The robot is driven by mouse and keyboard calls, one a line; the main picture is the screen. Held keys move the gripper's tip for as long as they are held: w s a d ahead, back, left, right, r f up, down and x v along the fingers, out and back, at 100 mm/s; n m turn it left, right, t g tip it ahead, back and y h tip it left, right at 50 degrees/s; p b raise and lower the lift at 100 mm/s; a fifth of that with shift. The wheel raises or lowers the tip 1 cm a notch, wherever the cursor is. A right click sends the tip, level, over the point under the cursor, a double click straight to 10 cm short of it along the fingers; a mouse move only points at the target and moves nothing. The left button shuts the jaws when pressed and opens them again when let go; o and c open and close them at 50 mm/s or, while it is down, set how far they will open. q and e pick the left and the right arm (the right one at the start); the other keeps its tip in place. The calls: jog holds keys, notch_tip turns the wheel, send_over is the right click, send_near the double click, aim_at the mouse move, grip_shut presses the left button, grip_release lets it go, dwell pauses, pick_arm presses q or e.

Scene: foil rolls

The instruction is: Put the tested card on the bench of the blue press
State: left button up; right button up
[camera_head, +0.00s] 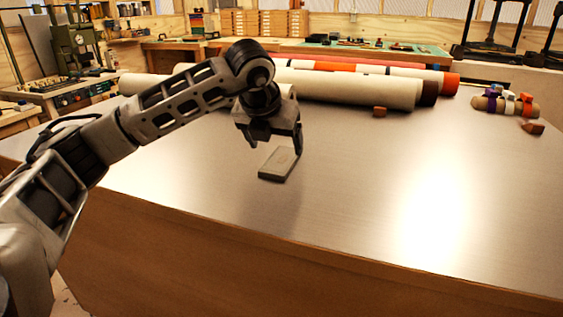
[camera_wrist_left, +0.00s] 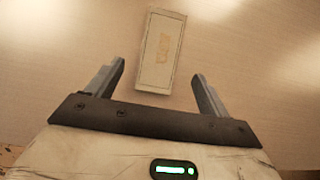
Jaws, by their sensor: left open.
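A flat, pale grey rectangular piece, which looks like the card (camera_head: 279,166), lies on the metal-topped table just below my left gripper (camera_head: 273,151). In the left wrist view the card (camera_wrist_left: 161,50) is pale with faint tan markings. Its near end sits between the tips of my left gripper (camera_wrist_left: 160,72), and most of it extends beyond them. The fingers are apart, with gaps on both sides of the card. My right gripper is not in view. I cannot make out a blue press; a green machine (camera_head: 75,42) stands at the back left.
Long white and orange rolls (camera_head: 350,88) lie along the table's far side. A small brown block (camera_head: 379,112) lies before them. A roll with coloured bands (camera_head: 505,103) and a brown piece (camera_head: 532,128) lie at the far right. Dark presses (camera_head: 490,40) stand behind. The table's right half is mostly clear.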

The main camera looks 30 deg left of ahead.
aim_at(281, 160)
pick_arm(q)
jog(key=shift+p+x, duration=0.35)
jog(key=shift+x, duration=2.4)
jog(key=shift+w+r, duration=0.1)
jog(key=shift+r, duration=0.05)
jog(key=c, duration=1.1)
